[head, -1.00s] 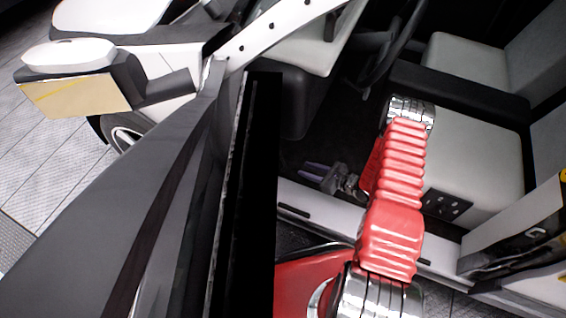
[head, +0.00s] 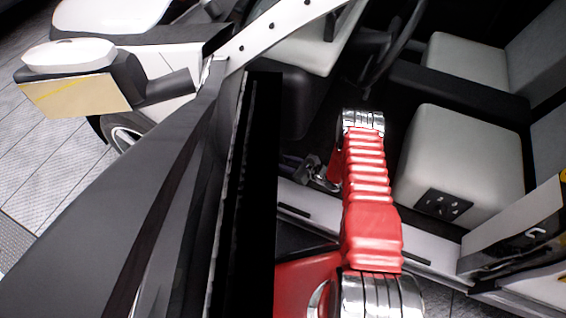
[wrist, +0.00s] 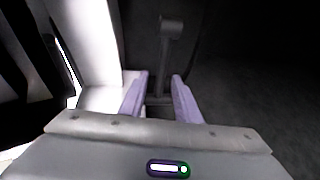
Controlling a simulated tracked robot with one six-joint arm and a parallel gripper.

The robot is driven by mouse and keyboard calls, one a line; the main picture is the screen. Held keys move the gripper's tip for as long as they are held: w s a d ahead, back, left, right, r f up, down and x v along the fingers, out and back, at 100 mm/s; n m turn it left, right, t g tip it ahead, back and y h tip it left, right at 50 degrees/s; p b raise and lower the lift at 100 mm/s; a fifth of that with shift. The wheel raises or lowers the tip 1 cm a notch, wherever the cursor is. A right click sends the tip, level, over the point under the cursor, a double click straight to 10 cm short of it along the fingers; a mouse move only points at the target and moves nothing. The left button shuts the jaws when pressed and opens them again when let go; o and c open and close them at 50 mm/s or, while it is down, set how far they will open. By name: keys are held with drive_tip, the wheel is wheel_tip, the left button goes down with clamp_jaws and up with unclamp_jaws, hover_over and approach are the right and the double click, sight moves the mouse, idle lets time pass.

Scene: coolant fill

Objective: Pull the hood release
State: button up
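In the wrist view, a dark grey lever with a block-shaped head (wrist: 171,27) stands in the dark footwell; it looks like the hood release, but the dim light leaves that uncertain. Its stem runs down to the gap between the fingertips. My gripper (wrist: 160,80) is open, with two purple fingers apart and pointing at the lever's lower part. I cannot tell whether they touch it. In the head view, my gripper (head: 292,160) is low inside the door opening, left of my red arm. The lever cannot be made out there.
The open dark door (head: 130,190) fills the left side. The white sill (head: 310,205) runs under my arm. The seat base (head: 465,150) with a black switch panel (head: 443,203) is on the right. The steering wheel (head: 395,40) is above.

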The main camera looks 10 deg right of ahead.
drive_tip(key=shift+w+a+f, duration=0.1)
drive_tip(key=shift+w+a, duration=0.1)
drive_tip(key=shift+w, duration=0.1)
drive_tip(key=shift+c, duration=0.2)
clamp_jaws()
